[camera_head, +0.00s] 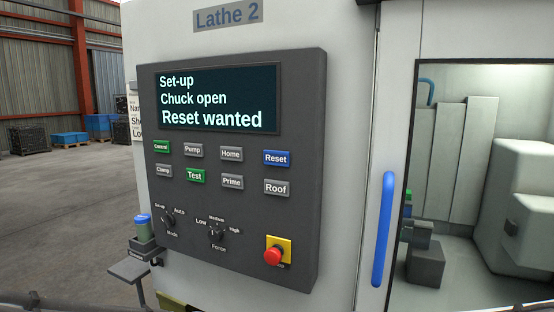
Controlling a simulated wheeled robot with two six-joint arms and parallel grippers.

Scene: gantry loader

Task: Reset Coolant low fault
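The control panel (300,180) of the machine labelled Lathe 2 faces me. Its screen (220,98) reads "Set-up", "Chuck open", "Reset wanted". The blue Reset button (277,158) is at the right of the upper button row. The Control (161,146) and Test (196,175) buttons are green. Pump (193,150), Home (231,154), Clamp (164,170), Prime (232,181) and Roof (277,187) buttons are grey. The mode knob (169,219) and force knob (216,233) sit below. Neither of my grippers is in view.
A red emergency stop (273,256) on a yellow plate is at the panel's lower right. A blue door handle (383,229) stands right of the panel, beside the machine's interior. A blue-green container (143,228) stands at lower left. Open floor (65,210) lies left.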

